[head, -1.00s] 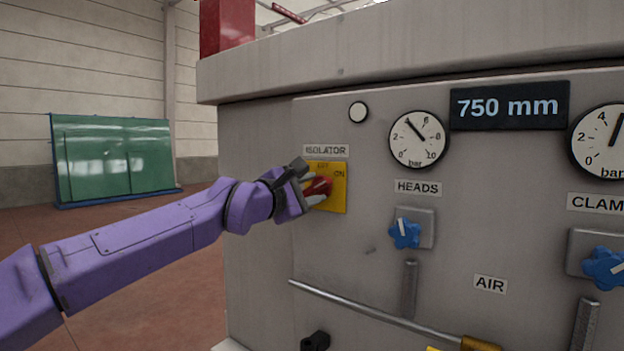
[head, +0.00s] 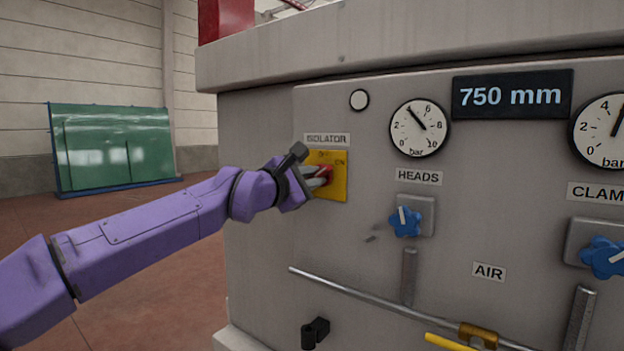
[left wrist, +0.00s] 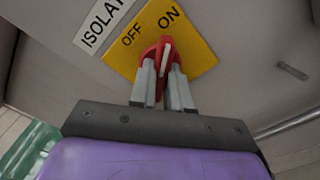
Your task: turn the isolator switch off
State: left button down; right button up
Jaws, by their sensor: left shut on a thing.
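The isolator switch is a red knob (head: 325,172) on a yellow plate (head: 338,188), under the ISOLATOR label (head: 327,139) on the grey machine panel. In the left wrist view, the red knob (left wrist: 164,54) has a white pointer line running up toward the ON word, with OFF to the upper left. My left gripper (head: 318,178) reaches in from the left and is shut on the knob. Its two grey fingers (left wrist: 162,80) lie on either side of it in the left wrist view. The fingers hide part of the knob. My right gripper is not in view.
To the right are the HEADS gauge (head: 419,128) and a blue knob (head: 405,222). A metal rod (head: 370,302) runs across the panel below the switch. A green glass rack (head: 115,150) stands far left. Open floor lies left of the machine.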

pick_arm(q)
jog(key=n+b, duration=0.1)
jog(key=n, duration=0.9)
jog(key=shift+n, duration=0.3)
dwell(0.5)
jog(key=c, duration=1.1)
grip_release()
jog(key=b+v, duration=0.5)
jog(key=v, duration=0.5)
jog(key=shift+s+a, duration=0.1)
jog(key=shift+s, duration=0.15)
